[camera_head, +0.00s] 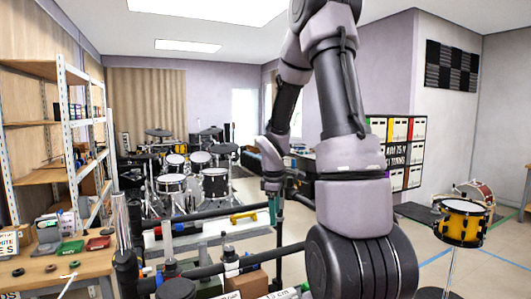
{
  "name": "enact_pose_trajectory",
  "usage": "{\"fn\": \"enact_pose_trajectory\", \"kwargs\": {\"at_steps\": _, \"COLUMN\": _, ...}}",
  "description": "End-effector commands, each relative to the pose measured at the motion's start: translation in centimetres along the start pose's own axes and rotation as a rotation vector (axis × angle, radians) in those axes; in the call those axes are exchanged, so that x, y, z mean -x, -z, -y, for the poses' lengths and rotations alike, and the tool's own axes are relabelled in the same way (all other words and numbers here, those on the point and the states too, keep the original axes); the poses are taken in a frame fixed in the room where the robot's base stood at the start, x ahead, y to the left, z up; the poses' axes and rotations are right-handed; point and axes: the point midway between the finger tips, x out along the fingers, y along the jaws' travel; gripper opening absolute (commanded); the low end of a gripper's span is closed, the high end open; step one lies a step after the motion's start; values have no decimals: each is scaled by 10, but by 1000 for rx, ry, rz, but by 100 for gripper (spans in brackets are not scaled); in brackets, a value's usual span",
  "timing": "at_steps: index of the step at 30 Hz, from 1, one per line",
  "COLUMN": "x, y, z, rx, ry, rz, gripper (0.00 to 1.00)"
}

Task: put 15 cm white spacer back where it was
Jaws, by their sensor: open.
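My gripper (277,198) hangs at the end of my arm, in the middle of the picture, above a rack of dark rails. It is small and partly hidden by my own arm. It is open, and I see nothing white between its fingers. A label that seems to read "15 cm" (277,296) is cut off at the bottom edge. A white tube-like piece with a green end (292,292) lies beside that label. I cannot tell whether this piece is the 15 cm white spacer.
A wooden bench (40,275) with small items stands left. Drums stand behind and right.

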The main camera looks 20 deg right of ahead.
Motion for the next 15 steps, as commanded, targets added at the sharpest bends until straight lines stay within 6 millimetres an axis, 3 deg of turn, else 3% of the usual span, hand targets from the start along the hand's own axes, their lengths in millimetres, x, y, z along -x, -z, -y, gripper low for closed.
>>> {"fn": "enact_pose_trajectory", "kwargs": {"at_steps": 1, "x": 29, "y": 1, "z": 3, "rx": -86, "ry": -31, "rz": -19, "gripper": 69}}
{"fn": "enact_pose_trajectory", "kwargs": {"at_steps": 6, "x": 111, "y": 1, "z": 28, "rx": -413, "ry": -78, "rz": -108, "gripper": 69}}
{"fn": "enact_pose_trajectory", "kwargs": {"at_steps": 15, "x": 224, "y": -8, "z": 103, "rx": -952, "ry": -15, "rz": -356, "gripper": 69}}
